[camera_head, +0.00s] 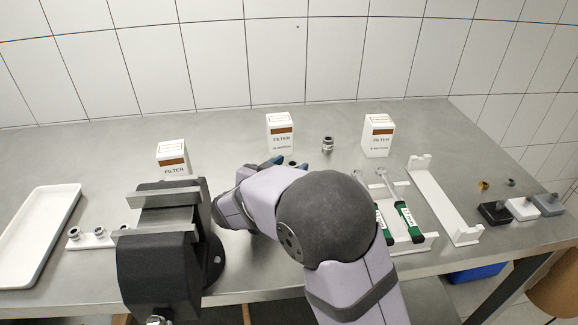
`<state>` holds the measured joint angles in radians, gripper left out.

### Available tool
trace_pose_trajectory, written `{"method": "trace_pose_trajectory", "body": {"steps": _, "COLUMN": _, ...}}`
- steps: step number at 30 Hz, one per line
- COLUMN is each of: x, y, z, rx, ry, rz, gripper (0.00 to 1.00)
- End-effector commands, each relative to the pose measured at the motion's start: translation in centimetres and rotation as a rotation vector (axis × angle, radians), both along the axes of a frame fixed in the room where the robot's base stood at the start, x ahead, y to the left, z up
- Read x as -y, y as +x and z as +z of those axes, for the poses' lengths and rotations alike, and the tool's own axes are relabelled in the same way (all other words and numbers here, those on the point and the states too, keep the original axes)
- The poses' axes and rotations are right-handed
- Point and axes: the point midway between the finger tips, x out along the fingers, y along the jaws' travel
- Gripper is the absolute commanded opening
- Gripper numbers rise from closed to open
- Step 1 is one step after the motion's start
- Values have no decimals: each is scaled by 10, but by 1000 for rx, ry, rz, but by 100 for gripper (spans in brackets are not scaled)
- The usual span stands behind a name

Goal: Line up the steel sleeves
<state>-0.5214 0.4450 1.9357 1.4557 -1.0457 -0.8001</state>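A steel sleeve (327,144) stands upright on the bench between the middle and right filter boxes. Another small round metal part, likely a sleeve (292,164), shows only its top just beyond my arm. Several steel sleeves, among them one at the left end (74,233) and one in the middle (99,231), sit in a row on a white strip (92,242) at the left; the vise partly covers its right end. My gripper (279,161) is mostly hidden behind my arm; blue finger parts show close to the half-hidden sleeve. Whether it grips anything cannot be seen.
A dark vise (160,255) stands at the front, left of my arm. Filter boxes (281,132) line the back. A white tray (38,235) lies far left. Green-labelled tools (408,222) on a white holder and an empty white rack (445,205) are at the right, with small blocks (522,208) beyond.

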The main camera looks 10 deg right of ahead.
Motion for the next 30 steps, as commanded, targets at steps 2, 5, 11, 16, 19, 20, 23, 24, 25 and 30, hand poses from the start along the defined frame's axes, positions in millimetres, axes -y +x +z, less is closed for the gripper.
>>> {"method": "trace_pose_trajectory", "body": {"steps": 2, "x": 1, "y": -1, "z": -1, "rx": -3, "ry": 0, "rz": -3, "gripper": 48}}
{"method": "trace_pose_trajectory", "body": {"steps": 5, "x": 1, "y": -1, "z": 0, "rx": -2, "ry": 0, "rz": -4, "gripper": 48}}
{"method": "trace_pose_trajectory", "body": {"steps": 11, "x": 1, "y": 0, "z": 16, "rx": 2, "ry": 1, "rz": -4, "gripper": 48}}
{"method": "trace_pose_trajectory", "body": {"steps": 16, "x": 1, "y": 0, "z": 42, "rx": 4, "ry": 2, "rz": -3, "gripper": 48}}
{"method": "trace_pose_trajectory", "body": {"steps": 19, "x": 0, "y": 0, "z": 59, "rx": 4, "ry": 2, "rz": -2, "gripper": 48}}
{"method": "trace_pose_trajectory", "body": {"steps": 20, "x": 0, "y": 0, "z": 63, "rx": 4, "ry": 3, "rz": -2, "gripper": 48}}
{"method": "trace_pose_trajectory", "body": {"steps": 23, "x": 0, "y": 0, "z": 78, "rx": 2, "ry": 2, "rz": -1, "gripper": 48}}
{"method": "trace_pose_trajectory", "body": {"steps": 24, "x": 0, "y": 0, "z": 83, "rx": 2, "ry": 2, "rz": -1, "gripper": 48}}
{"method": "trace_pose_trajectory", "body": {"steps": 25, "x": 0, "y": 0, "z": 86, "rx": 2, "ry": 2, "rz": -2, "gripper": 48}}
{"method": "trace_pose_trajectory", "body": {"steps": 30, "x": 0, "y": 0, "z": 98, "rx": 1, "ry": -1, "rz": -1, "gripper": 48}}
